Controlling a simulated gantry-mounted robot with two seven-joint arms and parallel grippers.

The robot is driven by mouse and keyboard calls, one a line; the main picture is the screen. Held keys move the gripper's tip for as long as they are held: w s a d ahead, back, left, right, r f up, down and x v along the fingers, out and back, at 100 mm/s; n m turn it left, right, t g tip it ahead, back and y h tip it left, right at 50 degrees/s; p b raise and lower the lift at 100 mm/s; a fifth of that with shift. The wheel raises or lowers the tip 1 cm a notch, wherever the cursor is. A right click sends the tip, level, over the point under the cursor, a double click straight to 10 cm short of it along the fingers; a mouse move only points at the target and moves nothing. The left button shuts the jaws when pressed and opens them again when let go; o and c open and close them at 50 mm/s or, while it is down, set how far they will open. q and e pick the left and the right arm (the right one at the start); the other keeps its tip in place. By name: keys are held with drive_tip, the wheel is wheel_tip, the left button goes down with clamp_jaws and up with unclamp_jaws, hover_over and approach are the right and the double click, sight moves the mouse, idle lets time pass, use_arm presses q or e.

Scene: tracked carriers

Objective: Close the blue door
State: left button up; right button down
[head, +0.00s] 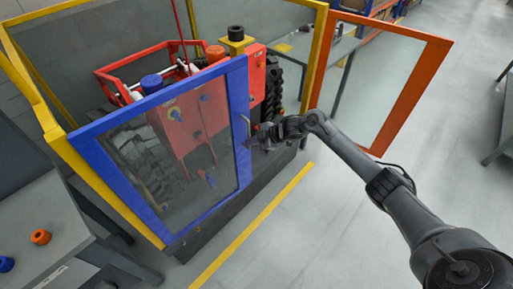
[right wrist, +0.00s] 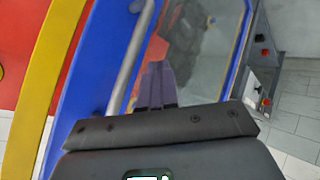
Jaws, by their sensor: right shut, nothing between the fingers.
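The blue door (head: 243,120) is a blue frame around a clear panel, at the left of the yellow enclosure. It stands close to the line of the enclosure front; I cannot tell whether it is fully closed. Its grey bar handle (right wrist: 131,58) runs along the blue frame in the right wrist view and shows faintly at the free edge in the head view. My right gripper (head: 254,142) is at that free edge. In the right wrist view its fingers (right wrist: 157,85) are together and empty, right beside the handle, over the panel; contact is unclear. My left gripper is out of view.
An orange door (head: 398,100) stands swung open at the right. Red machinery (head: 190,120) sits behind the blue door. A yellow line (head: 250,228) crosses the grey floor before the enclosure. A grey bench (head: 45,220) with small orange and blue parts stands at the left.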

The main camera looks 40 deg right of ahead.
drive_tip(key=a+f+m+t+y+b, duration=0.1)
drive_tip(key=a+f+m+t+b, duration=0.4)
drive_tip(key=a+b, duration=0.25)
drive_tip(key=s+d+f+m+t+h+b, duration=0.45)
drive_tip(key=s+d+m+h+b, duration=0.2)
drive_tip(key=s+d+m, duration=0.35)
use_arm(q)
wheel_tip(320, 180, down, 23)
drive_tip(key=b, duration=0.6)
drive_tip(key=shift+b, duration=0.3)
use_arm(e)
drive_tip(key=w+d+n, duration=0.1)
drive_tip(key=w+n, duration=0.1)
drive_tip(key=w, duration=1.3)
drive_tip(key=shift+d+f+g, duration=0.3)
drive_tip(key=shift+d+g, duration=0.05)
drive_tip(key=shift+d, duration=0.05)
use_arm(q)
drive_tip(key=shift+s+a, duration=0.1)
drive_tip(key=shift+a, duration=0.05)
